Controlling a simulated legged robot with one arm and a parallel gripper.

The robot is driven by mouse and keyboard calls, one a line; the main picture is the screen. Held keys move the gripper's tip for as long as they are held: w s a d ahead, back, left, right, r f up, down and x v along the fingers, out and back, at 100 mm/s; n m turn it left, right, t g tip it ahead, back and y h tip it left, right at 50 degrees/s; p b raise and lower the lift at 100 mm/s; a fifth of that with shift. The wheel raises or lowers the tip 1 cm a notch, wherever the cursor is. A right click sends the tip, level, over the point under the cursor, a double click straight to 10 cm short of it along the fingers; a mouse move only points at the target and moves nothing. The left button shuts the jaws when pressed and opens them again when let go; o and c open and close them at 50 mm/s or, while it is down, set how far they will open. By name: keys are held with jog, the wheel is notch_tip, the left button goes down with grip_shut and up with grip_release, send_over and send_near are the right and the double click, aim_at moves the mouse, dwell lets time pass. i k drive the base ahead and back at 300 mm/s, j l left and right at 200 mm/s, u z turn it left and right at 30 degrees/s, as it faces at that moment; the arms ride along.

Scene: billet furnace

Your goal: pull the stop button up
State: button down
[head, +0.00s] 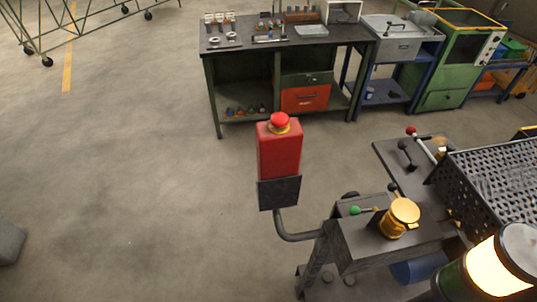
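The stop button (280,120) is a red mushroom-shaped cap on a yellow ring. It sits on top of an upright red box (280,152) near the middle of the head view. The box is fixed to a dark plate on a bent grey tube that joins the machine at the lower right. I cannot tell from this view whether the button is pressed down or raised. My gripper does not show in the head view.
A machine bench (372,238) with a green-knobbed lever, a yellow cap and a perforated dark guard (490,185) fills the lower right. A glowing lamp (497,268) stands in the corner. A workbench (345,34) stands behind.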

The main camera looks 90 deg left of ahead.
aim_at(279, 120)
jog(key=k+j+u, duration=0.1)
jog(key=u, duration=2.7)
jog(key=j, duration=0.15)
